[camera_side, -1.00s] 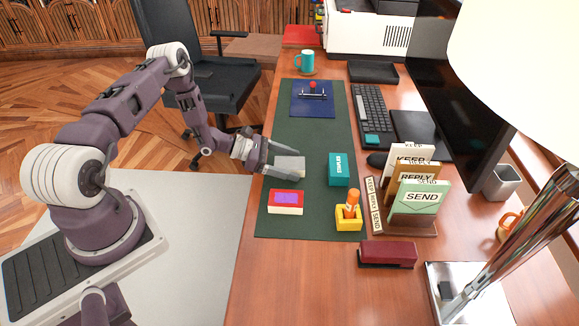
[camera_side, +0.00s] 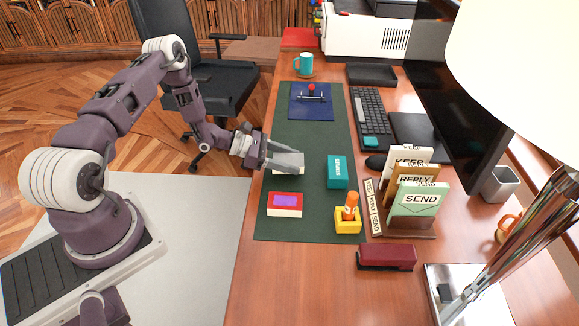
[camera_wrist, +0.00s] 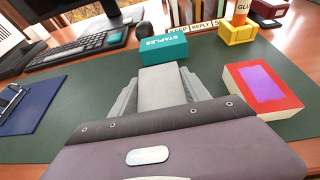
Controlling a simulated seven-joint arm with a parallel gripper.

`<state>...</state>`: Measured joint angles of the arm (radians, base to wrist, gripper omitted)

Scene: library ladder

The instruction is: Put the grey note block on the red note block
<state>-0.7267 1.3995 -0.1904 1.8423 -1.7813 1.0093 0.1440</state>
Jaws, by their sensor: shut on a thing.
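The grey note block (camera_side: 289,161) is between the fingers of my gripper (camera_side: 284,160), which is shut on it. The block is over the dark green desk mat (camera_side: 310,222); I cannot tell exactly how far above it. In the wrist view the grey block (camera_wrist: 162,90) sits between both fingers (camera_wrist: 160,100). The red note block (camera_side: 285,204), with a purple patch on top and pale sides, lies on the mat, in front of the grey block in the side view. It shows at the right of the wrist view (camera_wrist: 282,106), apart from my gripper.
A teal staples box (camera_side: 338,172) stands close to the grey block. A yellow holder (camera_side: 348,222) with an orange glue stick stands right of the red block. A letter rack (camera_side: 411,228), dark red stapler (camera_side: 386,257), keyboard (camera_side: 371,118) and blue pad (camera_side: 311,108) are around.

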